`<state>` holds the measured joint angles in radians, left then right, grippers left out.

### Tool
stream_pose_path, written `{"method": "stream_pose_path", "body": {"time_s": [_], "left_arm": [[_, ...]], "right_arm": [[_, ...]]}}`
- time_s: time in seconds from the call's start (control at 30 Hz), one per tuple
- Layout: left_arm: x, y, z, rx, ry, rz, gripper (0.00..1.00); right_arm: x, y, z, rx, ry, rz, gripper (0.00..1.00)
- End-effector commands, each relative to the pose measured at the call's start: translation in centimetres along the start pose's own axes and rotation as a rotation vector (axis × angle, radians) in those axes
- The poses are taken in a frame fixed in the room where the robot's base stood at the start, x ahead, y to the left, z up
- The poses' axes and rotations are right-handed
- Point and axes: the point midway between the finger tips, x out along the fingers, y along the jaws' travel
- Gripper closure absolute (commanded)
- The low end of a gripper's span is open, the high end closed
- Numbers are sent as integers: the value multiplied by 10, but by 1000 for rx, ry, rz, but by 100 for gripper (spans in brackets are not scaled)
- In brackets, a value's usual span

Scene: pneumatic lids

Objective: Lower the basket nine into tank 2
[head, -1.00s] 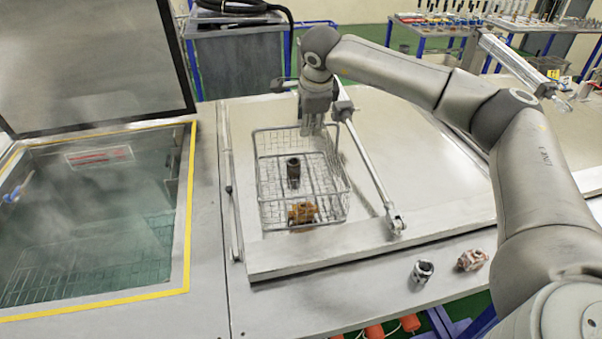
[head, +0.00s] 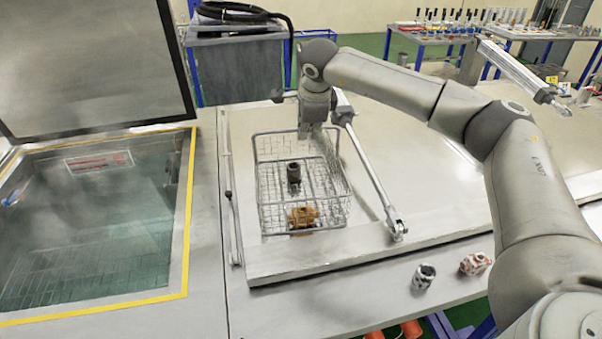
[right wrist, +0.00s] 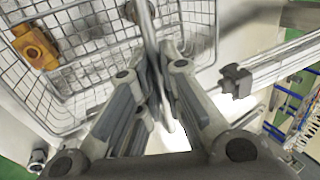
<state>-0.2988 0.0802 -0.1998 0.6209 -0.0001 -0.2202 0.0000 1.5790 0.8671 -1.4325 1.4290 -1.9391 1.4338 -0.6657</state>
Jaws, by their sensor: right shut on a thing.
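A grey wire basket (head: 333,206) stands on the flat closed lid (head: 360,250) in the middle of the head view. It holds a dark cylindrical part (head: 294,173) and an orange-brown part (head: 303,217). My right gripper (head: 312,128) is at the basket's far side, shut on its wire rim or handle. In the right wrist view the fingers (right wrist: 158,72) close around a metal bar by the basket (right wrist: 75,85). At left an open tank (head: 185,235) with a yellow border holds greenish liquid under haze. I can read no basket or tank number. My left gripper is not in view.
The open tank's dark raised lid (head: 90,60) stands behind it. A gas strut (head: 372,180) slants along the basket's right side. Two small parts, one grey (head: 424,277) and one reddish-white (head: 475,264), lie at front right. A grey cart (head: 240,65) stands behind.

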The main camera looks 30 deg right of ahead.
Motion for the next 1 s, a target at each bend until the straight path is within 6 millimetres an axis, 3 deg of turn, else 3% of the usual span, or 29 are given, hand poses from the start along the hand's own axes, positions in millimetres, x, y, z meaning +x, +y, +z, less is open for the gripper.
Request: {"method": "stream_pose_path", "body": {"time_s": [1.0], "left_arm": [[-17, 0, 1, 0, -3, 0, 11]], "right_arm": [[-31, -16, 1, 3, -5, -8, 100]]}}
